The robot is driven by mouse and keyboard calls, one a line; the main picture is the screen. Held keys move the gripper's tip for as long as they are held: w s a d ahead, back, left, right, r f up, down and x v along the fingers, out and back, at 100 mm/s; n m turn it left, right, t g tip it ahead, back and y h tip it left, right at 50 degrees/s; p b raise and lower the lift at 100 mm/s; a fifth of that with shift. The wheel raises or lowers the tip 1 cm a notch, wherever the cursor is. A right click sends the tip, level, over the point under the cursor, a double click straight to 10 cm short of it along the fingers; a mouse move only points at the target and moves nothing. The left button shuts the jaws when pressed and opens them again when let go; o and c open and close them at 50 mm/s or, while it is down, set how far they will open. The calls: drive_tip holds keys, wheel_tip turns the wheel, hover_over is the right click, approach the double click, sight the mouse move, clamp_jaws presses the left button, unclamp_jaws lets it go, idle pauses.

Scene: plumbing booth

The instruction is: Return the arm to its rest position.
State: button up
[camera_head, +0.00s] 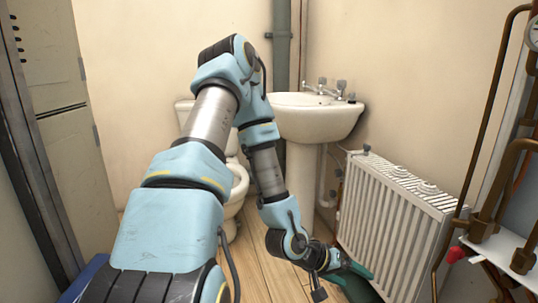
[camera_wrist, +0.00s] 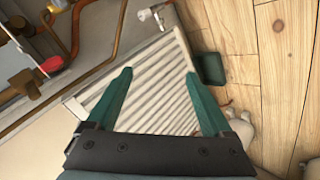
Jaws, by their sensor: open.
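My arm, light blue and grey, reaches up from the bottom of the head view, bends at the top and comes down toward the floor. My gripper (camera_head: 345,268) is low beside the white radiator (camera_head: 392,222), and part of it is hidden by my wrist. In the wrist view my gripper (camera_wrist: 155,90) shows two green fingers spread wide apart with nothing between them. The radiator (camera_wrist: 150,75) lies beyond the fingers there. I cannot tell how far the fingers are from it.
A washbasin (camera_head: 310,118) on a pedestal and a toilet (camera_head: 236,185) stand behind my arm. Copper pipes (camera_head: 478,130) and a red valve handle (camera_head: 455,254) are at the right. A dark green box (camera_wrist: 211,68) stands on the wooden floor (camera_wrist: 270,70). A grey cabinet (camera_head: 55,110) is at the left.

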drive_tip(key=w+a+r+y, duration=0.2)
drive_tip(key=w+a+y, duration=0.1)
drive_tip(key=a, duration=0.5)
drive_tip(key=w+a+r+y, duration=0.3)
drive_tip(key=a+y, duration=0.1)
drive_tip(key=a, duration=0.4)
drive_tip(key=s+a+r+n+y, duration=0.1)
drive_tip(key=s+a+r+y, duration=0.1)
drive_tip(key=a+r, duration=0.65)
wheel_tip(320, 180, up, 30)
drive_tip(key=s+a+n+p, duration=0.1)
drive_tip(key=s+a+p, duration=0.1)
drive_tip(key=p, duration=2.4)
drive_tip(key=shift+s+a+f+g+p, duration=0.2)
drive_tip(key=shift+s+a+g+p, duration=0.15)
drive_tip(key=shift+s, duration=0.1)
drive_tip(key=shift+f, duration=0.1)
